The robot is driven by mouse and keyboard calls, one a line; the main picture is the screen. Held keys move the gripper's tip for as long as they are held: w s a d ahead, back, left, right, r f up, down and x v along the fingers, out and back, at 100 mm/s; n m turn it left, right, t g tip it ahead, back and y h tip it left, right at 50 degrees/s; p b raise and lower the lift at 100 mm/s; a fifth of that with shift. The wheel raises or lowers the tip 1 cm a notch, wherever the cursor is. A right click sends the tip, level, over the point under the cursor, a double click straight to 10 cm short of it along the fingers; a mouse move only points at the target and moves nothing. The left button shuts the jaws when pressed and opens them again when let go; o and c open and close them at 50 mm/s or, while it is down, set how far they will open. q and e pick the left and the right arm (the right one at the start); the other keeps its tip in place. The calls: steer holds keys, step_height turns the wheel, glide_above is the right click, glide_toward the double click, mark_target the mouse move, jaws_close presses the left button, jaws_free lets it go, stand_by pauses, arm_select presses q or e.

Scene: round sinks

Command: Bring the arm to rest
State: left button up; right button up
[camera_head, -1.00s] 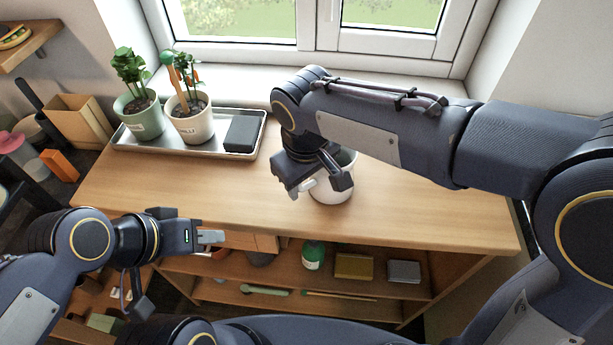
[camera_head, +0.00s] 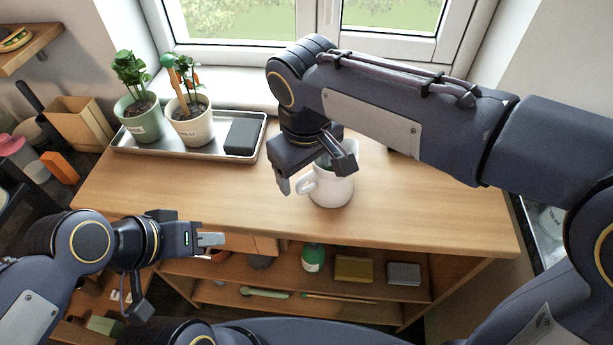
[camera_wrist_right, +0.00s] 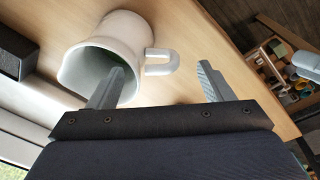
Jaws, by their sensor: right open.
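My right gripper (camera_head: 303,180) is above the wooden counter by the white mug (camera_head: 333,190), at the mug's handle side. In the right wrist view its jaws (camera_wrist_right: 160,85) are open and hold nothing. The mug (camera_wrist_right: 138,35) shows there with its mouth toward the camera and its handle between the fingers; one finger overlaps the mouth, and I cannot tell if it is inside. The mug stands upright on the counter, its rim partly hidden by my wrist. My left gripper (camera_head: 209,240) is at the counter's front edge, lower left; its finger gap is unclear.
A metal tray (camera_head: 200,155) at the back left holds two potted plants (camera_head: 143,118) (camera_head: 190,122) and a dark block (camera_head: 241,136). A window stands behind the counter (camera_head: 420,220). The counter's middle front is clear.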

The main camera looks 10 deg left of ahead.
steer(key=shift+s+r, duration=0.15)
steer(key=shift+r, duration=1.2)
steer(key=shift+d, duration=0.4)
steer(key=s+d+m+y, duration=0.2)
steer(key=d+m+y, duration=0.15)
steer(key=d, duration=1.05)
steer(key=s+d+f+m+t, duration=0.4)
steer(key=s+d+f+m, duration=0.3)
steer(key=s+d, duration=0.3)
steer(key=shift+s+d+f, duration=0.15)
steer(key=shift+s+f, duration=0.1)
